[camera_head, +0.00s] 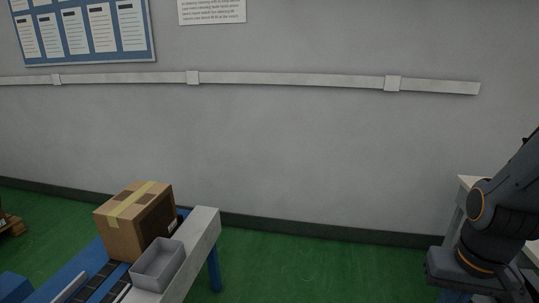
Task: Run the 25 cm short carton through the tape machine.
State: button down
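A brown cardboard carton (124,235) with a pale tape strip along its top stands upright at lower left. No part that is clearly a tape machine shows. My arm enters at the right edge; my gripper is out of view.
A small open grey bin (158,264) stands beside the carton. A pale table (464,182) is at the right, partly behind my arm. A wooden pallet (10,224) shows at far left. Green floor (300,270) lies clear between conveyor and table, before a grey wall (290,140).

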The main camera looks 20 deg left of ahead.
aim_at(126, 241)
jog(key=u, duration=0.65)
jog(key=i, duration=1.2)
jog(key=u, duration=1.7)
jog(key=i, duration=0.75)
jog(key=u, duration=0.45)
